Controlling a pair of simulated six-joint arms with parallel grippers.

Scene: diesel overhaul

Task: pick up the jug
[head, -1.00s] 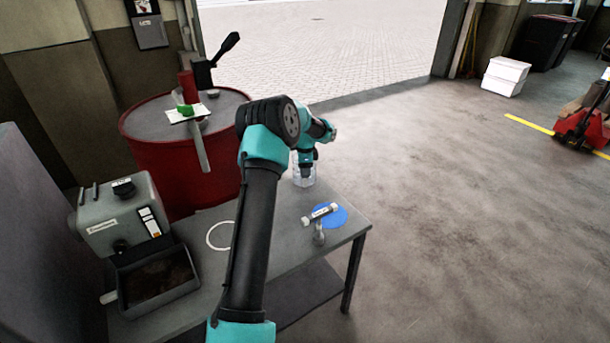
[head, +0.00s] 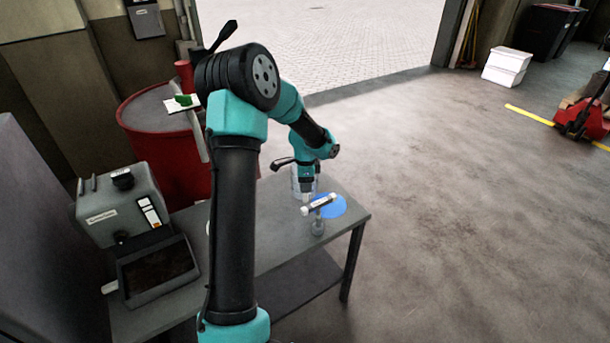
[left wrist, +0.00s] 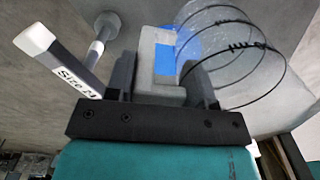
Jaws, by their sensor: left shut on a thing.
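The jug (head: 296,184) is clear and stands out faintly under my left gripper, near the far edge of the grey table. In the left wrist view the jug (left wrist: 243,62) is a clear round body with black rings. My left gripper (head: 306,188) is shut on a pale grey block-like part beside that body, which looks like the jug's handle; the fingers (left wrist: 165,85) sit on both sides of it. A blue patch shows at this part. I cannot tell whether the jug's base touches the table.
A gauge bar with white ends (head: 320,205) lies close to the jug, by a blue disc (head: 333,207) and a small metal piece (head: 318,228). A grey machine with a tray (head: 158,270) stands on the table (head: 275,245) at left. A red drum (head: 165,160) is behind.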

